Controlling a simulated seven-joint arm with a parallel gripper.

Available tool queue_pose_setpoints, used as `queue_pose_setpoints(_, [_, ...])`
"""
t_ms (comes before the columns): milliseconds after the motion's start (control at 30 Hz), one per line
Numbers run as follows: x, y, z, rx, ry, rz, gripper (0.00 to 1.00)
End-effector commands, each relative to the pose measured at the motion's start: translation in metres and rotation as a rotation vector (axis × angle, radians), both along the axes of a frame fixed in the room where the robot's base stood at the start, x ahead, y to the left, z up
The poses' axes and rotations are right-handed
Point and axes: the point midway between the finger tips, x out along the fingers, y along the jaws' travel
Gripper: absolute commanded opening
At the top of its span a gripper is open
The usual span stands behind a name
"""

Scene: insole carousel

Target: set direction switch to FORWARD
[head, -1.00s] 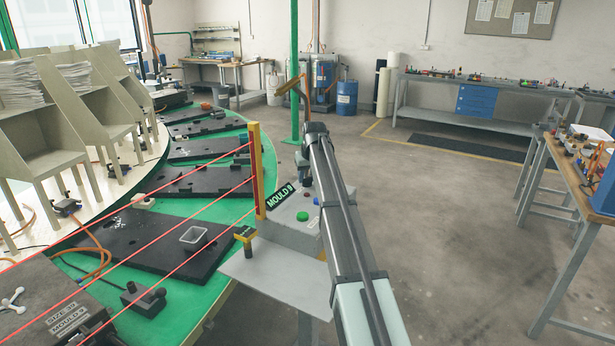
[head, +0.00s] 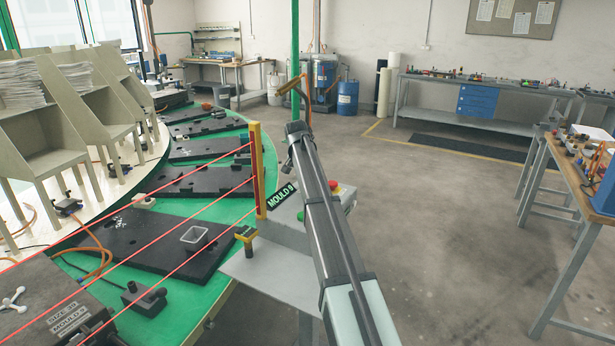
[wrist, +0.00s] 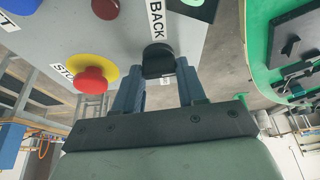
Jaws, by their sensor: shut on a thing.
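The direction switch is a black knob (wrist: 158,58) on the underside-looking grey face of the control box (wrist: 110,30) in the wrist view. A BACK label (wrist: 156,20) sits beside it. Part of another label shows between the fingers, too hidden to read. My gripper (wrist: 160,76) has one blue-grey finger on each side of the knob and is shut on it. Which way the knob points is not clear. In the head view, my arm hides the knob and the gripper; the control box (head: 283,232) shows at its left edge.
A red stop button on a yellow base (wrist: 90,78) is left of the knob; it also shows in the head view (head: 335,186). A yellow post (head: 257,170) with red light beams stands left of the box, before the carousel (head: 160,215).

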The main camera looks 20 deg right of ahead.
Motion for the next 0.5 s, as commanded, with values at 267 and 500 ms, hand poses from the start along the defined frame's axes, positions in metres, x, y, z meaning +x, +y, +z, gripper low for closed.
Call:
queue_pose_setpoints(267, [0.0033, 0.0015, 0.0005, 0.000, 0.000, -0.262, 0.10])
queue_pose_setpoints(500, [0.0048, 0.0022, 0.0007, 0.000, 0.000, -0.486, 0.10])
